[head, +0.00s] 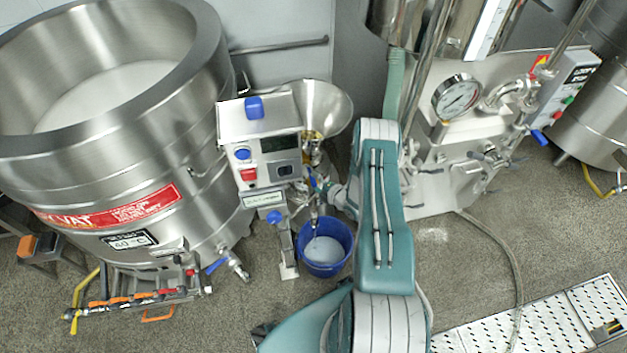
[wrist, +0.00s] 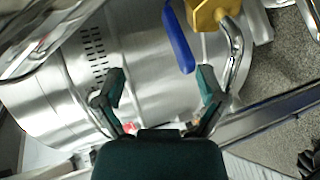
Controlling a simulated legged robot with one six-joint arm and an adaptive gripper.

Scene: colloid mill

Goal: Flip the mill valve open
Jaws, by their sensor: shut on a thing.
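The colloid mill (head: 262,140) stands in the middle of the head view, with a steel hopper (head: 325,108) on top. Its blue valve handle (head: 313,180) shows small beside my gripper (head: 328,190). In the wrist view the long blue handle (wrist: 178,38) is beside a yellow brass valve body (wrist: 208,14) and a bent steel outlet pipe (wrist: 236,55). The exact contact is hard to see.
A blue bucket (head: 325,250) with pale liquid stands below the mill outlet. A large steel vat (head: 120,120) stands at the left. A machine with a pressure gauge (head: 457,98) is at the right. A hose (head: 515,260) and a floor grate (head: 550,325) lie at the lower right.

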